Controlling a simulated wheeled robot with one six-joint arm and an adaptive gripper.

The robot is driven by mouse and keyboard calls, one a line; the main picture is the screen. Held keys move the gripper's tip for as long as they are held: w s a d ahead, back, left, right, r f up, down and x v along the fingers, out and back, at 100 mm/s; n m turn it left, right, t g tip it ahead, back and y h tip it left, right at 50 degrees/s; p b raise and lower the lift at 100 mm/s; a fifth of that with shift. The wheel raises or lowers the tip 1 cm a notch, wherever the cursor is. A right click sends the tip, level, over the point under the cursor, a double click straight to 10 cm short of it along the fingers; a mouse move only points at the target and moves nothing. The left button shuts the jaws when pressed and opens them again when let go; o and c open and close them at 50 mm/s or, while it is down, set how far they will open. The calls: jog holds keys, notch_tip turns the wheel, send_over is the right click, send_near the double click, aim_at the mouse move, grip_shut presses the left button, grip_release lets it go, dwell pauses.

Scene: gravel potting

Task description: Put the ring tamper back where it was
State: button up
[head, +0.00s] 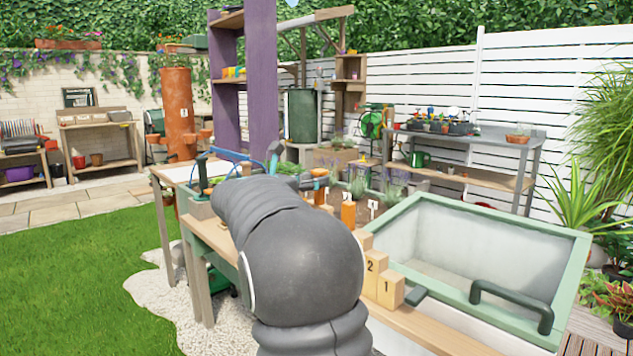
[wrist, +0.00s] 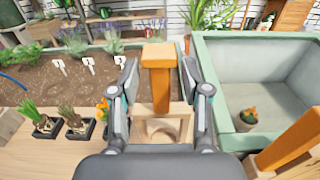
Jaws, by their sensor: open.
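An upright orange handle with a flat orange top (wrist: 158,78), which looks like the ring tamper, stands in the middle of the wrist view. Its lower end meets a pale wooden block with an arched opening (wrist: 181,126); whether it rests in or behind this block I cannot tell. My gripper (wrist: 160,70) is open, with one finger on each side of the handle and a visible gap on both sides. In the head view my dark arm hides the gripper.
Several small potted plants (wrist: 44,126) stand left on the wooden bench. A second orange post (wrist: 292,145) leans at lower right. A green-rimmed basin (head: 575,260) holding a small pot (wrist: 246,121) lies right. Numbered wooden blocks (head: 389,290) stand beside the basin.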

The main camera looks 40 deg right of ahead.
jog(key=a, duration=1)
jog(key=shift+s+a, duration=0.35)
jog(key=shift+s, duration=0.1)
jog(key=s+a+f+m+t+y, duration=0.1)
jog(key=s+a+f+m+y, duration=0.4)
jog(key=s, duration=0.3)
jog(key=s+a+f+m+y, duration=0.3)
jog(key=s+f+y, duration=0.1)
jog(key=s+f, duration=0.35)
jog(key=s+a+f+m+t+y, duration=0.1)
jog(key=s+a+f+m+y, duration=0.3)
jog(key=a, duration=0.4)
jog(key=s+a+f+m+t+y, duration=0.2)
jog(key=s+a+f+m+y, duration=0.2)
jog(key=s+a+f+m, duration=0.2)
jog(key=s+a+m, duration=0.1)
jog(key=s+a, duration=0.1)
jog(key=s, duration=0.1)
jog(key=shift+s+y, duration=0.25)
jog(key=shift+y, duration=0.15)
jog(key=shift+f, duration=0.1)
